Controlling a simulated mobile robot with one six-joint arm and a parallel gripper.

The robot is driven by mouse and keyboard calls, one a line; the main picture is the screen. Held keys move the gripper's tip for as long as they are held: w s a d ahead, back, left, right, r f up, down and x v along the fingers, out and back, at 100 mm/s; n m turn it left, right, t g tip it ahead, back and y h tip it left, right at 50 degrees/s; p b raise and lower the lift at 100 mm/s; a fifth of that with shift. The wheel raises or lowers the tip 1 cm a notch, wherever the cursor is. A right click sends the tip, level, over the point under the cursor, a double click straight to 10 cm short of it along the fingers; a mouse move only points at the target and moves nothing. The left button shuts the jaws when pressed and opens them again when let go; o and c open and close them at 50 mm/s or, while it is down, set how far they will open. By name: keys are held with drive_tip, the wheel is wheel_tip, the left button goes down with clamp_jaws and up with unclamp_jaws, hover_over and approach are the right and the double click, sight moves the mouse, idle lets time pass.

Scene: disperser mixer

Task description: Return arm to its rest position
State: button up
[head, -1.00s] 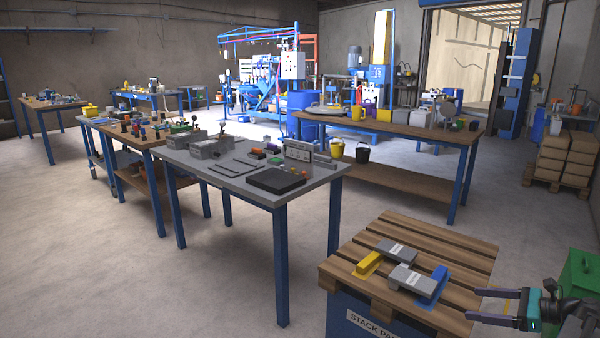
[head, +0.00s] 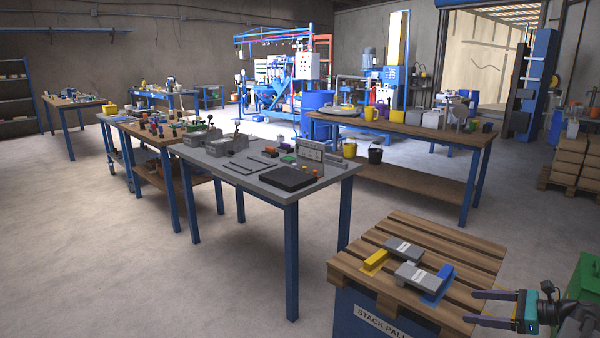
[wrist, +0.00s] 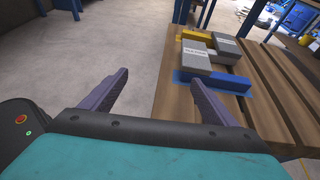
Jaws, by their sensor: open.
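My gripper (head: 482,308) is at the lower right in the head view, beside the near right corner of the wooden pallet (head: 482,253). Its two fingers are spread apart with nothing between them.
A grey-topped table (head: 225,163) with parts stands left of the pallet. A long wooden bench (head: 440,134) stands behind. A green box (head: 588,280) is at the right edge near my arm. Stacked cartons (head: 574,160) stand farther back. Open floor (head: 130,270) lies at the left.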

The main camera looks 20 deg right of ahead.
drive_tip(key=w+a+f+n+g+y+p, duration=0.1)
drive_tip(key=w+a+f, duration=0.1)
drive_tip(key=w+a, duration=0.35)
drive_tip(key=w+a+f+n+g+y+p, duration=0.1)
drive_tip(key=w+a+f+g+y+p, duration=0.1)
drive_tip(key=a, duration=0.6)
drive_tip(key=w+a+f+n+g+y+p, duration=0.1)
drive_tip(key=w+a+f, duration=0.2)
drive_tip(key=a, duration=0.4)
drive_tip(key=s+a+f+n+g+p, duration=0.1)
drive_tip(key=a+f+n+g+p, duration=0.3)
drive_tip(key=a, duration=0.8)
drive_tip(key=s+a+f+m+g, duration=0.1)
drive_tip(key=s+a+f+g, duration=0.1)
drive_tip(key=a+f, duration=0.65)
drive_tip(key=s+a+f+n+g+h+p, duration=0.25)
drive_tip(key=s+a+f+n, duration=0.2)
drive_tip(key=s+a, duration=0.45)
drive_tip(key=s+a+f+n+g+h+p, duration=0.25)
drive_tip(key=s+a+f+n+g, duration=0.2)
drive_tip(key=s+a, duration=0.45)
drive_tip(key=s+d+f+n+h, duration=0.25)
drive_tip(key=s+n+h, duration=0.2)
drive_tip(key=s, duration=0.35)
drive_tip(key=d+f+n+h, duration=0.1)
drive_tip(key=d+n+h, duration=0.1)
drive_tip(key=d+n, duration=0.5)
drive_tip(key=shift+f+n+t, duration=0.25)
drive_tip(key=shift+n+t, duration=0.05)
drive_tip(key=shift+n, duration=0.95)
